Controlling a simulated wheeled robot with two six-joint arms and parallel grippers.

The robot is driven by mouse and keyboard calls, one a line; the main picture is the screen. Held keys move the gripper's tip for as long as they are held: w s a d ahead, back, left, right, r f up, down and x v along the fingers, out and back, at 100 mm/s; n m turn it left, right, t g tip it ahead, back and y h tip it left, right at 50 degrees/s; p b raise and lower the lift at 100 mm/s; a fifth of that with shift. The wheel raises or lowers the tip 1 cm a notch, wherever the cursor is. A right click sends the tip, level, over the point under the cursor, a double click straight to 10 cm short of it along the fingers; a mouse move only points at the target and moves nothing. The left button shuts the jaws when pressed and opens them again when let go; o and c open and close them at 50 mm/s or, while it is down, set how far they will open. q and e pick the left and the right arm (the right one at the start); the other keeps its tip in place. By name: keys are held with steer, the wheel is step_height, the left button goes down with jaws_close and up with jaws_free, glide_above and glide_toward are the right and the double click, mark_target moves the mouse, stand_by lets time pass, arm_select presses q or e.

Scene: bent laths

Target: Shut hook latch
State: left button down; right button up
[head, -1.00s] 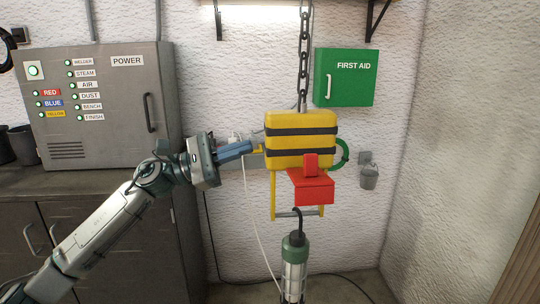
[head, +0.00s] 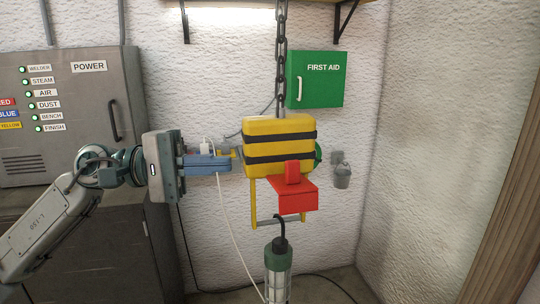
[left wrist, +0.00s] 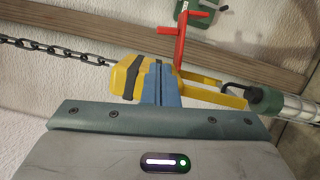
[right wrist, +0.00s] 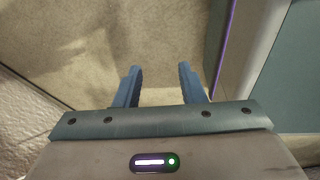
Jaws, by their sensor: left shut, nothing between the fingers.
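A yellow block (head: 280,130) with black bands hangs from a chain (head: 281,60) in the head view. A red latch piece (head: 292,190) sticks out at its lower front. A yellow frame (head: 253,203) with a grey crossbar hangs below, and the black hook (head: 279,229) of a green-capped lamp (head: 278,256) is on that bar. My left gripper (head: 232,161) is shut and empty, its blue fingertips close to the block's left side; contact is unclear. In the left wrist view the closed fingers (left wrist: 160,76) overlap the block (left wrist: 126,74). My right gripper (right wrist: 158,72) is open and empty.
A grey power cabinet (head: 85,150) stands at the left behind my left arm. A white cord (head: 228,235) hangs below the left gripper. Room right of the bucket is clear.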

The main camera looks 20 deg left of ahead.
mark_target(259, 160)
arm_select(q)
steer(key=p+x, duration=0.6)
steer(key=x, duration=0.1)
steer(key=shift+d+r, duration=0.1)
steer(key=shift+r, duration=0.2)
steer(key=shift+p+x, duration=0.75)
steer(key=shift+x, duration=0.25)
steer(key=shift+f, duration=0.2)
